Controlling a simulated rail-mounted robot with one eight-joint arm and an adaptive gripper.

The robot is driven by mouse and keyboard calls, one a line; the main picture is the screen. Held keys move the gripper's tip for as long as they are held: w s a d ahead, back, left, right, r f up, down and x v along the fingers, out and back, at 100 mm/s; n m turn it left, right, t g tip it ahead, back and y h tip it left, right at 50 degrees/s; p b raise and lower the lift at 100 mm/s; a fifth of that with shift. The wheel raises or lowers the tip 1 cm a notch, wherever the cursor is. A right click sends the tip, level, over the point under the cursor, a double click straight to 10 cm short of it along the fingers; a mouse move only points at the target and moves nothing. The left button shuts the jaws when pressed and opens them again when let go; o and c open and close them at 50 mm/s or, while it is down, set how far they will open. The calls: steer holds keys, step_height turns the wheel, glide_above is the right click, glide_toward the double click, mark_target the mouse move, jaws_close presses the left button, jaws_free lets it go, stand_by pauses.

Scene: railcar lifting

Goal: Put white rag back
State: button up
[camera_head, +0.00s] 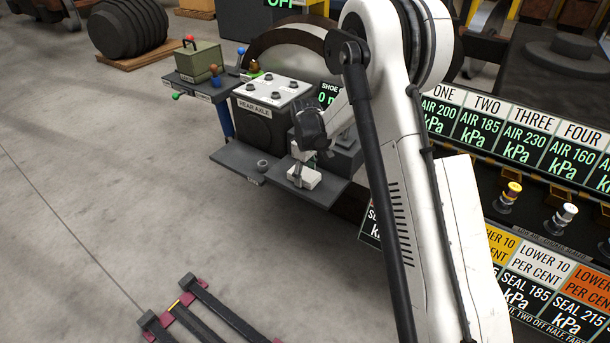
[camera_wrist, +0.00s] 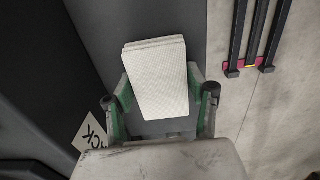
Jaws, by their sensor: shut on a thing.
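The white rag (camera_head: 305,177) is a small folded pale block at the right end of the grey shelf (camera_head: 238,158) below the rear axle unit. My gripper (camera_head: 300,168) is above it with its fingers at the rag. In the wrist view the rag (camera_wrist: 157,75) lies between the two green-lined fingers of my gripper (camera_wrist: 160,100), which are shut on it. The grey shelf surface shows behind the rag. I cannot tell whether the rag touches the shelf.
The unit marked REAR AXLE (camera_head: 270,100) stands behind the shelf. A small dark cup (camera_head: 262,165) sits on the shelf left of the rag. A green box (camera_head: 198,60) is on a side shelf. Panels with kPa displays (camera_head: 480,125) stand at right. Dark bars (camera_head: 205,305) lie on the floor.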

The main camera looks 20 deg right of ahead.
mark_target(305, 173)
steer(key=o, duration=1)
steer(key=shift+f, duration=0.1)
steer(key=s+r+m+t+p, duration=0.15)
steer(key=s+r, duration=0.25)
steer(key=r, duration=0.8)
steer(key=s+r+p, duration=0.2)
steer(key=s+r, duration=0.1)
steer(key=r, duration=0.8)
steer(key=s+r+m+t, duration=0.2)
steer(key=s+r, duration=0.6)
steer(key=s, duration=0.3)
steer(key=s+m+t, duration=0.1)
steer(key=s, duration=0.5)
steer(key=s+m+t, duration=0.1)
steer(key=s+m, duration=0.1)
steer(key=s, duration=0.5)
steer(key=s+m+t, duration=0.1)
steer(key=s, duration=0.5)
steer(key=shift+s+a+f+m+t, duration=0.15)
steer(key=shift+s+f+m+t, duration=0.15)
steer(key=shift+s, duration=0.1)
steer(key=shift+r, duration=0.1)
